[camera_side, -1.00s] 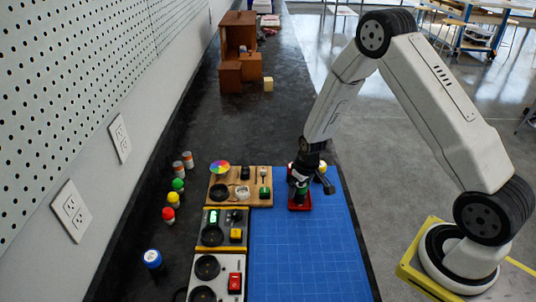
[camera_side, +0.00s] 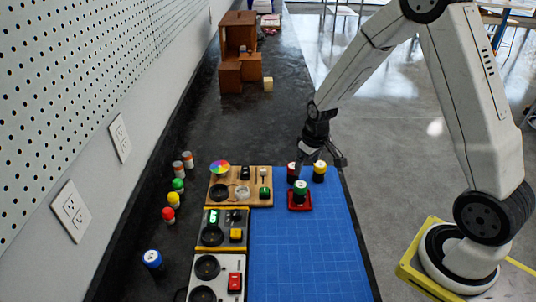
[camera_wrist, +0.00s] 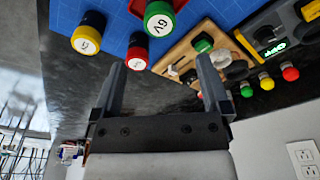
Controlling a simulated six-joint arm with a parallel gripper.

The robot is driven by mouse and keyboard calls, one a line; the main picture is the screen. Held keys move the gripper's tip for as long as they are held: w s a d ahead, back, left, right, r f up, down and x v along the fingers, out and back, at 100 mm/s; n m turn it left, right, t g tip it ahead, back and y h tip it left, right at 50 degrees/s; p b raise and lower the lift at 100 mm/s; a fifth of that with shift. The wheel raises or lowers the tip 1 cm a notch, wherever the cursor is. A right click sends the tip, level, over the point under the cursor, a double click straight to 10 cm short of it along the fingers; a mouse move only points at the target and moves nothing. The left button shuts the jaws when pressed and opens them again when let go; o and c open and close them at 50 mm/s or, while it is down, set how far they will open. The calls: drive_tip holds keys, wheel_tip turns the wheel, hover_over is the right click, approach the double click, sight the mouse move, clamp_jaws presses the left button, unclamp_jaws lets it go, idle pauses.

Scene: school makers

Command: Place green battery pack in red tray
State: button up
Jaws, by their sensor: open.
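The green battery pack (camera_side: 300,187), a cylinder with a green top, stands upright in the red tray (camera_side: 300,206) on the blue mat. Its labelled green top also shows in the wrist view (camera_wrist: 160,18). My gripper (camera_side: 325,158) is above and behind the tray, clear of the pack. In the wrist view its two fingers (camera_wrist: 162,78) are spread apart with nothing between them.
A red-topped pack (camera_side: 292,171) and a yellow-topped pack (camera_side: 319,171) stand just behind the tray, close to my gripper. A wooden board (camera_side: 222,204) with small parts lies left of the tray. The blue mat (camera_side: 305,255) in front is clear.

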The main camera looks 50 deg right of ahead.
drive_tip(key=shift+s+r, duration=0.1)
drive_tip(key=shift+r, duration=0.25)
idle(0.4)
drive_tip(key=s+a+r, duration=0.3)
drive_tip(key=s+a, duration=0.1)
drive_tip(key=s, duration=0.2)
drive_tip(key=s+a+r, duration=0.3)
drive_tip(key=s+a, duration=0.2)
drive_tip(key=s, duration=0.1)
drive_tip(key=shift+s+r+t, duration=0.25)
drive_tip(key=shift+r+t, duration=0.05)
drive_tip(key=shift+t, duration=0.1)
